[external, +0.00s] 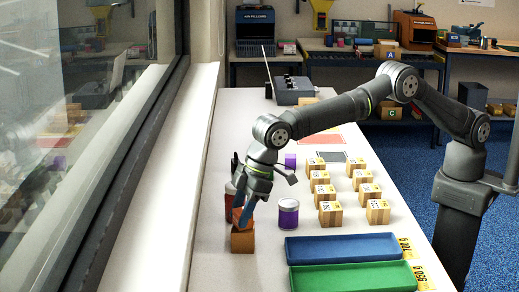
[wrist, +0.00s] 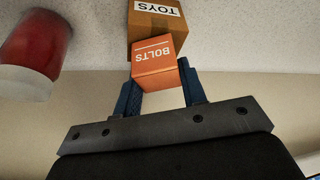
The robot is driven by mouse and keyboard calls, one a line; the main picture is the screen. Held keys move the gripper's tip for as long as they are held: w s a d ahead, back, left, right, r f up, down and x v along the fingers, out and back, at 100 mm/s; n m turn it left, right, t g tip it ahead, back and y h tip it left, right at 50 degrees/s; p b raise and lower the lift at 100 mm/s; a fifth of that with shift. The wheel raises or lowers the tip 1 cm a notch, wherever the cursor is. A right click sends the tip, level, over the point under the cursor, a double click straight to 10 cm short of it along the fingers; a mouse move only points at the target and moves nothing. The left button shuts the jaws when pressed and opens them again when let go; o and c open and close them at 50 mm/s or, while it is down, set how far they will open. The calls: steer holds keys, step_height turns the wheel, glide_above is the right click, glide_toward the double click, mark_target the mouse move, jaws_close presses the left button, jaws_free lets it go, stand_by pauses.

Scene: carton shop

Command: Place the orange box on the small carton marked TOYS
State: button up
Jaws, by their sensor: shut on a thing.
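The orange box (wrist: 154,62), marked BOLTS, is held between the blue fingers of my gripper (wrist: 158,76) in the wrist view. The small carton (wrist: 156,22) marked TOYS is brown and lies just beyond the box, partly hidden by it. In the external view my gripper (external: 243,212) points down near the window side of the table. The orange box (external: 237,216) shows partly between the fingers, directly above the carton (external: 243,241). Whether the box touches the carton's top or hovers just over it, I cannot tell.
A red can (wrist: 30,42) with a pale end stands close beside the carton; it is partly hidden behind my gripper in the external view (external: 229,198). A purple can (external: 288,214) stands to the right.

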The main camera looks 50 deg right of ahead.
steer(key=shift+f, duration=0.15)
steer(key=o, duration=1.1)
steer(key=shift+r, duration=0.25)
steer(key=v, duration=1.1)
steer(key=shift+d+r, duration=0.15)
steer(key=shift+r, duration=0.25)
